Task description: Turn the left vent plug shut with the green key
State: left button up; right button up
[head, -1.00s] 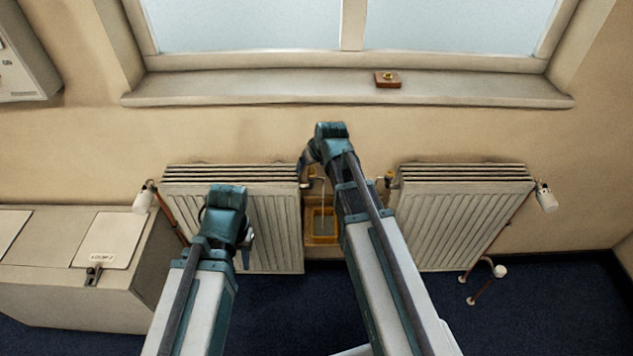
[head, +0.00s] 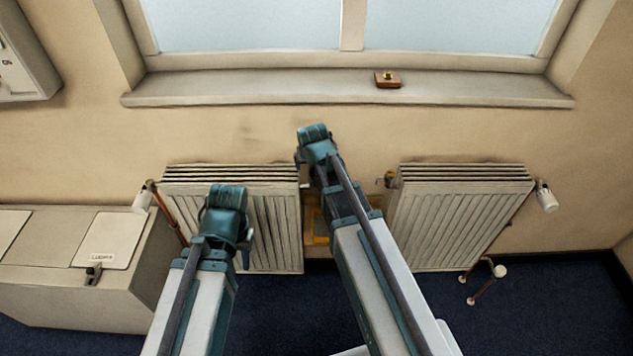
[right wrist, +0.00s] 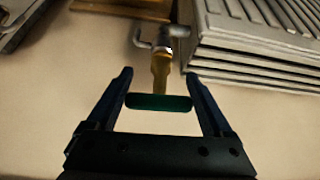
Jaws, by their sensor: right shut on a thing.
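The green key (right wrist: 158,102) lies between the fingers of my right gripper (right wrist: 158,84), which is shut on its green crossbar. Its brass shank points away from the gripper to a silver fitting (right wrist: 160,40) beside the left radiator (head: 270,215), apparently the left vent plug. The shank's end meets or overlaps this fitting; I cannot tell if it is seated. In the head view my right wrist hides the key and the plug. My left gripper (head: 245,256) hangs in front of the left radiator; its finger gap is not clear.
A small wooden block (head: 388,81) sits on the windowsill (head: 250,88). A cabinet (head: 75,270) stands at left.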

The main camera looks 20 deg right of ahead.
dwell(0.4)
jog(key=shift+r+p, duration=2)
jog(key=shift+p, duration=0.05)
